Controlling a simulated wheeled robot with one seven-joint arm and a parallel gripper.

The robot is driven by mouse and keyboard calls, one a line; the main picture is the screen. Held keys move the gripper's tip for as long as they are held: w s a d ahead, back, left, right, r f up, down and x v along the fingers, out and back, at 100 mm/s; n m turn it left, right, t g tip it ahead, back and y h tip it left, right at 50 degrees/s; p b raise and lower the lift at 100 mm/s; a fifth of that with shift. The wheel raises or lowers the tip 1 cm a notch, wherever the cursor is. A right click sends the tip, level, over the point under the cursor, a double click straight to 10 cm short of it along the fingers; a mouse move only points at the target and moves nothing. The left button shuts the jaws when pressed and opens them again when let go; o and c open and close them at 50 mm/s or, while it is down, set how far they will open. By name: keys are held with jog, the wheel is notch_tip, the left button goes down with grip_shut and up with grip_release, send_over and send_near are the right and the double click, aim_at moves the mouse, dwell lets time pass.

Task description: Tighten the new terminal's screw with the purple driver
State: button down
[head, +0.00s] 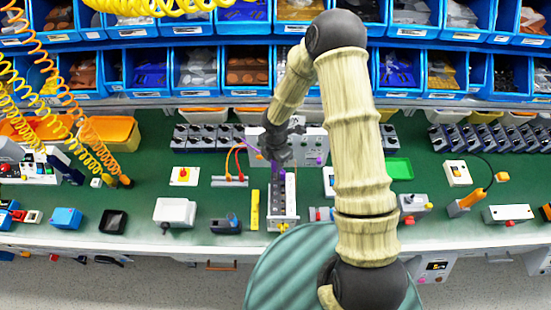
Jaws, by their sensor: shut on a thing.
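My gripper (275,156) hangs over the middle of the green bench, at the rear end of a narrow terminal block. It is shut on the purple driver (274,168), which points down; the fingers and wrist hide most of it. The terminal block (284,205) is a light grey strip with a row of dark openings, its long side running toward the bench's front edge. The driver's tip seems to be at or just above the rear of the block; I cannot tell whether it touches a screw. The new terminal cannot be told apart from the others.
A yellow strip (255,210) lies just left of the block. Orange leads run to a grey connector bar (230,181) behind it. A white box (175,212) stands farther left, a green tray (399,168) to the right. Blue bins (250,68) line the back. Bare bench shows between items.

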jog(key=shift+f+b, duration=0.3)
jog(key=shift+f, duration=0.1)
dwell(0.5)
jog(key=shift+f+m+b, duration=0.15)
jog(key=shift+m+b, duration=0.45)
jog(key=shift+m, duration=0.4)
jog(key=m+b, duration=0.2)
jog(key=m, duration=0.3)
jog(key=shift+r+m, duration=0.2)
jog(key=shift+m, duration=0.4)
